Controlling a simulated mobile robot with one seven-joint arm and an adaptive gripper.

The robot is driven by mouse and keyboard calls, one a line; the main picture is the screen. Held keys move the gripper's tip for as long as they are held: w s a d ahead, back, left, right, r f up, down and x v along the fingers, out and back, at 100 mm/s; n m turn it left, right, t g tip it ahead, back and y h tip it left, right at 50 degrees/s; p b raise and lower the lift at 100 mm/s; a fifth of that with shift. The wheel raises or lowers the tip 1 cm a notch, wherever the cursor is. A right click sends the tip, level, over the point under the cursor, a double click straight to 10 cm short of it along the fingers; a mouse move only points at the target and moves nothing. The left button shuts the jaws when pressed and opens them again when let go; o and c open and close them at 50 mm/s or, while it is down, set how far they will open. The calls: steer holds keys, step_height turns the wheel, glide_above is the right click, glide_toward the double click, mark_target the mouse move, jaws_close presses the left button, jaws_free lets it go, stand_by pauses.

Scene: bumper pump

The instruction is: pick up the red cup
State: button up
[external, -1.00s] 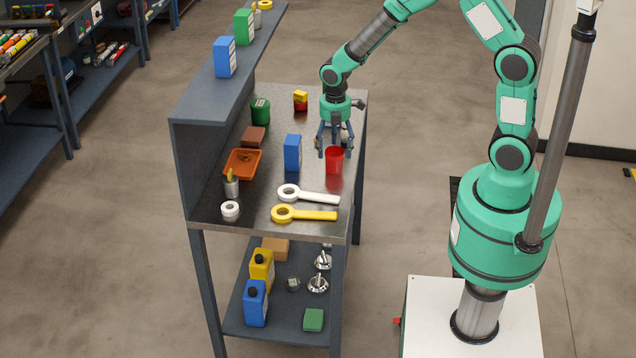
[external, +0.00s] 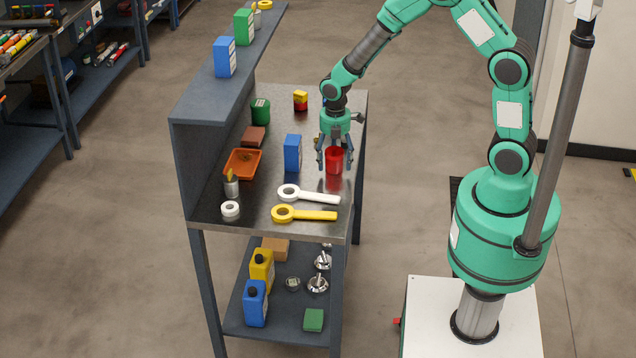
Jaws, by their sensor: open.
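The red cup (external: 334,162) stands upright on the metal table top, near its right edge. My gripper (external: 334,163) points down over the cup with its fingers spread. One finger shows to the left of the cup and one to the right, with the cup between them. The fingers hide part of the cup's upper sides, and I cannot tell whether they touch it.
A blue box (external: 292,153) stands close to the left of the cup. A white ring-ended tool (external: 310,195) and a yellow one (external: 304,214) lie in front. An orange tray (external: 243,163) and a raised shelf (external: 205,95) are at the left.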

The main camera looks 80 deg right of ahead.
mark_target(336, 149)
steer(key=c, duration=1.2)
steer(key=shift+o, duration=0.2)
steer(key=shift+r, duration=0.1)
steer(key=shift+r+p, duration=0.3)
steer(key=shift+r, duration=0.55)
steer(key=shift+s+r+p, duration=0.2)
steer(key=shift+r+p, duration=0.1)
steer(key=shift+r, duration=0.7)
steer(key=s+a+p, duration=0.1)
steer(key=s+a, duration=0.1)
steer(key=s, duration=0.5)
steer(key=s+a+r+p, duration=0.1)
steer(key=s+a, duration=0.1)
steer(key=s, duration=0.6)
steer(key=shift+a, duration=0.4)
steer(key=shift+r, duration=0.1)
